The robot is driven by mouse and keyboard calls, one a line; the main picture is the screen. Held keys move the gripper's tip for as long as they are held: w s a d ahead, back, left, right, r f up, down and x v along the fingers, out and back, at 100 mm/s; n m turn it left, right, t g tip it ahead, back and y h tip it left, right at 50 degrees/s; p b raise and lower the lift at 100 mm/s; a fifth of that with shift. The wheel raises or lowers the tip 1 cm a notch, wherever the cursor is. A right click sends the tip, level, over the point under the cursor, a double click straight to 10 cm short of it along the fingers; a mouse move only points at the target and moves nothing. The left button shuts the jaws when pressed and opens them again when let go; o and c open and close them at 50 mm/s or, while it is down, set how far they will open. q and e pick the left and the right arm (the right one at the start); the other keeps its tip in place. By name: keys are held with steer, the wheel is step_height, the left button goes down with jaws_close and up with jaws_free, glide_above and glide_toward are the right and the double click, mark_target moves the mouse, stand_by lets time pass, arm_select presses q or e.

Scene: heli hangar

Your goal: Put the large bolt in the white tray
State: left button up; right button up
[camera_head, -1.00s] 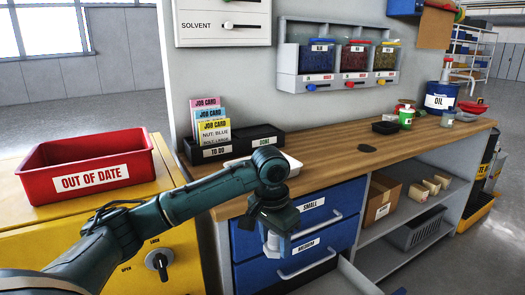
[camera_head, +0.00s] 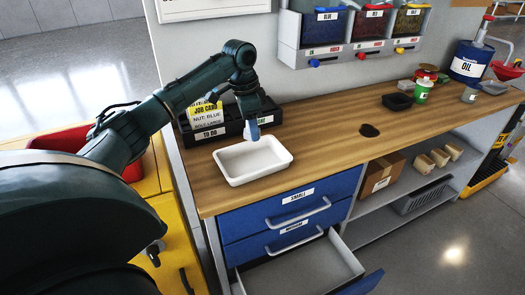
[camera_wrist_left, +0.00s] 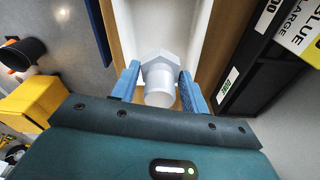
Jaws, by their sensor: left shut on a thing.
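The large bolt (camera_wrist_left: 158,80), pale grey with a hexagonal head, is gripped between the blue fingers of my left gripper (camera_wrist_left: 156,92) in the left wrist view. In the head view my left gripper (camera_head: 252,132) points down above the back part of the white tray (camera_head: 258,178), and the bolt is hard to make out there. The tray is a shallow rectangle near the left end of the wooden bench, and its inside looks empty. It also shows beyond the bolt in the wrist view (camera_wrist_left: 205,35). My right gripper is not in view.
A black organizer (camera_head: 207,134) with job cards (camera_head: 206,111) stands just behind the tray. A drawer (camera_head: 300,272) stands open below the bench front. A red bin (camera_head: 132,172) is partly hidden by my left arm. Bench space right of the tray is clear.

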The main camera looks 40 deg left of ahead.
mark_target(254, 164)
arm_select(q)
step_height(254, 164, down, 10)
steer(key=shift+r, duration=0.15)
stand_by(0.3)
steer(key=o, duration=1.4)
steer(key=shift+f, duration=0.2)
steer(key=r, duration=0.4)
steer(key=s+r, duration=0.1)
steer(key=r, duration=0.3)
steer(key=a+r, duration=0.1)
steer(key=r, duration=0.3)
steer(key=shift+s+r, duration=0.15)
